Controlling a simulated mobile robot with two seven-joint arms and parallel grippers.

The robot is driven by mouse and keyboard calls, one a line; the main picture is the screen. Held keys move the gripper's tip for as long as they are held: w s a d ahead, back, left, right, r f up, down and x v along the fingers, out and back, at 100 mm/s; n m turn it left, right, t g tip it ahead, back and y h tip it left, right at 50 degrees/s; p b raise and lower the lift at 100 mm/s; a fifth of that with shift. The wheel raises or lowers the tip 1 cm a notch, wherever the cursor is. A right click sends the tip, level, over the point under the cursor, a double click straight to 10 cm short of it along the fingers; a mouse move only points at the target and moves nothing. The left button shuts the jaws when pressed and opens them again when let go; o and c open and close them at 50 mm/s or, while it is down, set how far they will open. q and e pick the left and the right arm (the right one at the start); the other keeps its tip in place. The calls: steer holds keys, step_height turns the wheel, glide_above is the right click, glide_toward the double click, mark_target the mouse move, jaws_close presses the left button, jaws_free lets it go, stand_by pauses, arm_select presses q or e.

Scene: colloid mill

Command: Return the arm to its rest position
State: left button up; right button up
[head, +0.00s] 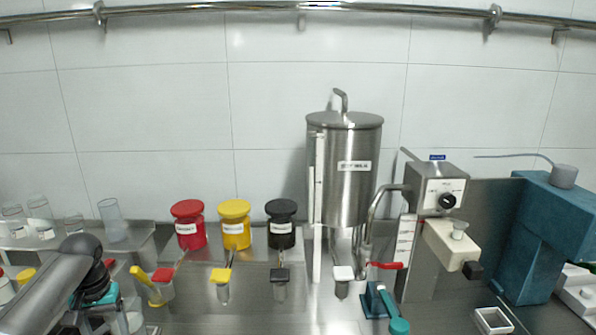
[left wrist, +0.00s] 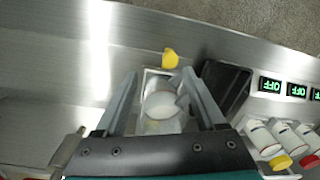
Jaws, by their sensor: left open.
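My left arm comes in at the lower left of the head view, with its dark wrist and teal gripper body (head: 105,297) low over the counter. In the left wrist view my left gripper (left wrist: 160,76) is open, its two grey fingers apart. A whitish cup-like vessel (left wrist: 163,103) shows between the fingers in a small metal tray (left wrist: 152,75). I cannot tell whether a finger touches it. My right gripper is in neither view.
Red (head: 188,232), yellow (head: 235,233) and black (head: 281,233) lidded containers stand mid-counter, beside a steel tank (head: 346,190) and a dosing machine (head: 432,205). Glasses (head: 112,222) stand at left. In the left wrist view, a dark scale (left wrist: 226,84) and capped bottles (left wrist: 262,139) lie to the right.

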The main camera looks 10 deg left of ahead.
arm_select(q)
steer(key=s+d+f+m, duration=0.3)
steer(key=d+f, duration=0.2)
steer(key=d, duration=0.4)
steer(key=s+d+f+m, duration=0.3)
steer(key=s+d+f, duration=0.15)
steer(key=d, duration=0.55)
steer(key=s+d+r+m+t, duration=0.2)
steer(key=s+d+r+t, duration=0.3)
steer(key=s+d, duration=0.7)
step_height(320, 180, down, 28)
steer(key=s+d+f+g+b, duration=0.1)
steer(key=g+b, duration=0.2)
steer(key=b, duration=0.3)
steer(key=s+a+f+b, duration=0.2)
steer(key=s+f+b, duration=0.3)
steer(key=s+f, duration=1)
step_height(320, 180, down, 3)
steer(key=shift+s+a+r+g+h+b, duration=0.1)
steer(key=shift+s+a+g+h+b, duration=0.1)
steer(key=shift+a+g+h+b, duration=0.15)
